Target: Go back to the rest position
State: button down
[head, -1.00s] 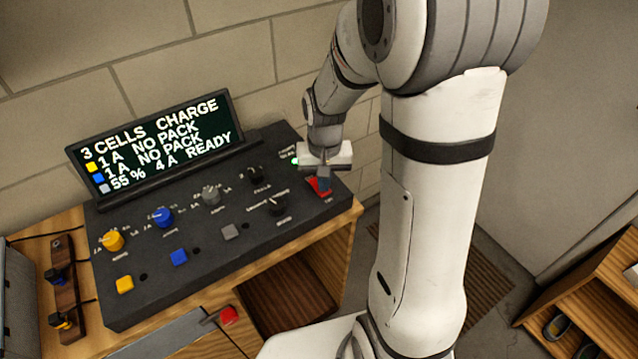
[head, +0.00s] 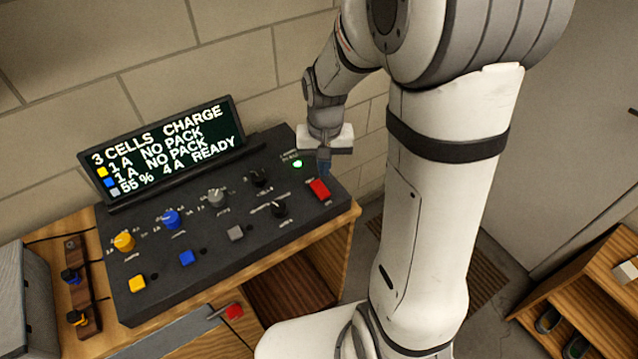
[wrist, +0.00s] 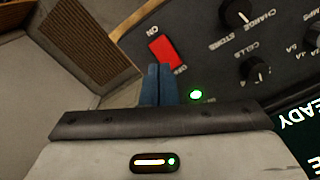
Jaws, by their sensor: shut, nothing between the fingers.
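My gripper (head: 323,161) is above the right end of the black charger panel (head: 205,266), near the red rocker switch (head: 319,189). In the wrist view its two blue fingers (wrist: 158,84) are shut together with nothing between them. The red switch (wrist: 165,51) shows whole just beyond the fingertips, marked ON and OFF. A green light (head: 297,163) glows on the panel and also shows in the wrist view (wrist: 195,95).
The panel stands on a wooden bench (head: 335,243) against a block wall. Yellow, blue and grey knobs and buttons line the panel. A wooden strip with connectors (head: 82,290) lies at left. A wooden shelf (head: 590,275) stands at right, with open floor between.

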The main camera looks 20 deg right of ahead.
dwell(0.4)
jog(key=s+r+n+t+b, duration=0.1)
jog(key=s+r+n+t, duration=0.1)
jog(key=s+r, duration=0.9)
jog(key=s+t, duration=0.1)
jog(key=s, duration=0.2)
jog(key=shift+s+r+n, duration=0.3)
